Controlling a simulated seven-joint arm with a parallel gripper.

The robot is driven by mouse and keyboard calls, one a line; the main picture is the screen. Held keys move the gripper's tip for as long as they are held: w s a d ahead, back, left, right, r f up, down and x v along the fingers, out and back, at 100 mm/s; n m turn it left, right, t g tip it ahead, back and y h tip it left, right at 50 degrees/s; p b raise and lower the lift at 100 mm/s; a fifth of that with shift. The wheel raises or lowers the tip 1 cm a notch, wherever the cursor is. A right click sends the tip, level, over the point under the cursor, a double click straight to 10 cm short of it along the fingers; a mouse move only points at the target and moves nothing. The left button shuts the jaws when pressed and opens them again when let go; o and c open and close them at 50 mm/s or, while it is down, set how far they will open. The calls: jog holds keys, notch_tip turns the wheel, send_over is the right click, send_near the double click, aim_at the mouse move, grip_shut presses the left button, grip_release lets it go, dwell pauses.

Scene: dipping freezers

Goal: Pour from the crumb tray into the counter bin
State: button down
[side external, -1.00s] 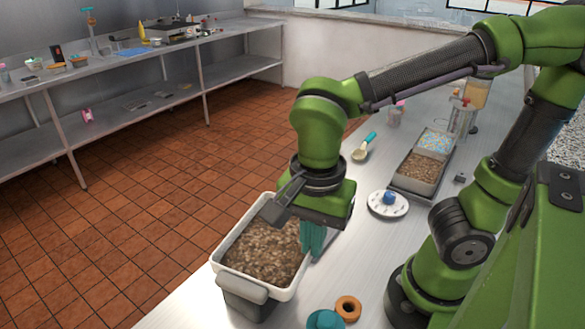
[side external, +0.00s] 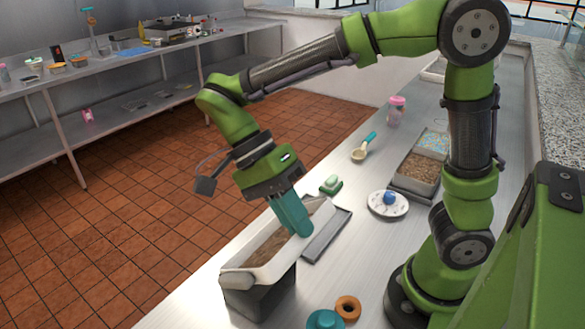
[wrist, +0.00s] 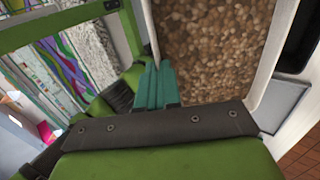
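The crumb tray (side external: 291,258) is a long white-walled tray with grey end handles, tilted in the side view with its right side raised. Brown crumbs lie in it, and they fill much of the wrist view, where its white rim (wrist: 262,85) also shows. My gripper (side external: 296,222) has its teal fingers shut on the tray's right long rim; the wrist view shows the fingers (wrist: 156,88) at that rim. A dark grey box, seemingly the counter bin (side external: 262,300), is below the tray. Its inside is hidden, and I cannot tell whether the two touch.
A flat grey tray (side external: 325,240) lies right of the crumb tray, with a green-and-white block (side external: 331,184) behind. A white dish with a blue knob (side external: 388,203), a scoop (side external: 362,149) and a crumb-filled container (side external: 418,174) stand farther back. Teal (side external: 325,320) and orange-brown (side external: 348,307) rings lie in front.

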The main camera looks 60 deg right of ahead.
jog(key=shift+w+g, duration=2.1)
jog(key=shift+g, duration=0.2)
jog(key=shift+w+r, duration=0.15)
jog(key=shift+r, duration=0.05)
